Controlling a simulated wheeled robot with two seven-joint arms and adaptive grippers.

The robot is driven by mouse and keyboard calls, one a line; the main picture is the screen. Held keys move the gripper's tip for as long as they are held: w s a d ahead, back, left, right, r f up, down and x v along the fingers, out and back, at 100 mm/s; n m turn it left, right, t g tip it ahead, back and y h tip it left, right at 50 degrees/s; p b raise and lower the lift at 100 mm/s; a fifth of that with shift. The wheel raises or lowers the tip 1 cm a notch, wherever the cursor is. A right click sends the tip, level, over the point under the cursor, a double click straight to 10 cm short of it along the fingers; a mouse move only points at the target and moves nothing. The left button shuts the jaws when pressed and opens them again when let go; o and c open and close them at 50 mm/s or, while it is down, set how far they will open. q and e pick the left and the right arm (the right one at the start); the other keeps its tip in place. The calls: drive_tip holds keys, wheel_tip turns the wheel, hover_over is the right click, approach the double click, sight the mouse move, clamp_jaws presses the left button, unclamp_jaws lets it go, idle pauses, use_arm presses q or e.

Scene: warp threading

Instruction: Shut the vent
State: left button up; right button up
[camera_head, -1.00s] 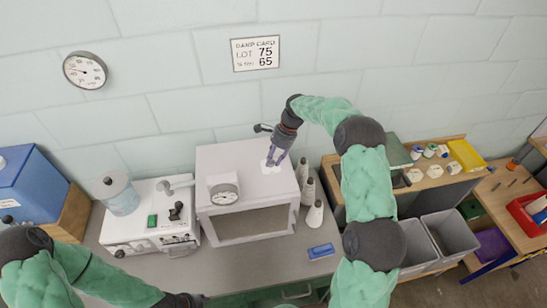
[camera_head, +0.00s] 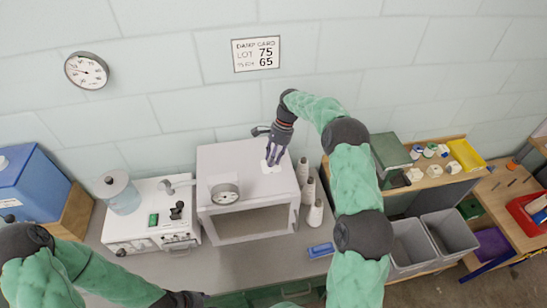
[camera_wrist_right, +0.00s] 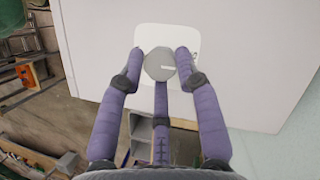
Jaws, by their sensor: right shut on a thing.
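The vent is a grey round knob (camera_wrist_right: 160,65) on a white plate (camera_wrist_right: 165,34) on the cabinet's top; the plate also shows in the head view (camera_head: 266,169). My right gripper (camera_head: 273,161) reaches down to it from above. In the wrist view its purple fingers (camera_wrist_right: 160,60) are shut on the knob. The knob is hidden by the fingers in the head view. My left gripper (camera_head: 186,299) is at the bottom edge, its fingers not clear.
White cones (camera_head: 315,214) stand just right of the cabinet, with a blue block (camera_head: 320,250) in front. A white device (camera_head: 150,228) with a green switch stands to the left. Grey bins (camera_head: 450,234) are at the right. The wall behind carries a damp card (camera_head: 256,54).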

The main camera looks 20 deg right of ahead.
drive_tip(key=shift+w+a+r, duration=0.1)
drive_tip(key=shift+w+r, duration=0.05)
drive_tip(key=shift+r, duration=0.05)
drive_tip(key=o, duration=1)
drive_tip(key=shift+o, duration=0.5)
drive_tip(key=shift+a+f, duration=0.1)
drive_tip(key=shift+a, duration=0.05)
drive_tip(key=shift+d, duration=0.2)
drive_tip(key=shift+d+r, duration=0.15)
drive_tip(key=shift+r, duration=0.3)
drive_tip(key=v, duration=1.1)
